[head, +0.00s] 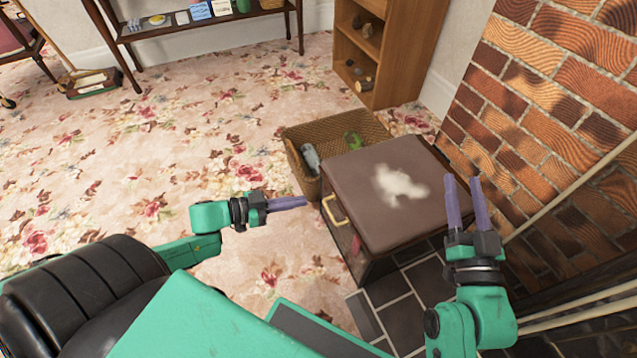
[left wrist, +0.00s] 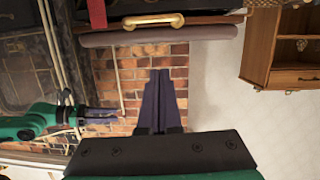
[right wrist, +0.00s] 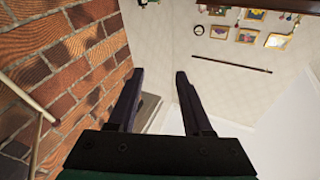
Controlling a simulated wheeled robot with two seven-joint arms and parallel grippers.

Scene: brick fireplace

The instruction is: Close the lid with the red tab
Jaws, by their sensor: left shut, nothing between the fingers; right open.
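The box's brown padded lid (head: 375,222) lies roughly level over a dark, see-through-sided box (head: 378,268). I cannot tell whether it is fully down. A brass handle (head: 334,209) is on its left-facing edge, also in the left wrist view (left wrist: 154,21). A red piece (head: 357,244) shows below the handle and in the left wrist view (left wrist: 97,12); it may be the tab. My left gripper (head: 304,201) is shut and empty, left of the handle and apart from it. My right gripper (head: 462,180) is open and empty by the lid's right side.
A wicker basket (head: 353,129) with a grey item (head: 311,157) and a green item (head: 354,140) stands behind the box. The brick fireplace wall (head: 540,90) is close on the right. A wooden shelf (head: 400,60) stands behind. The carpet (head: 190,130) on the left is clear.

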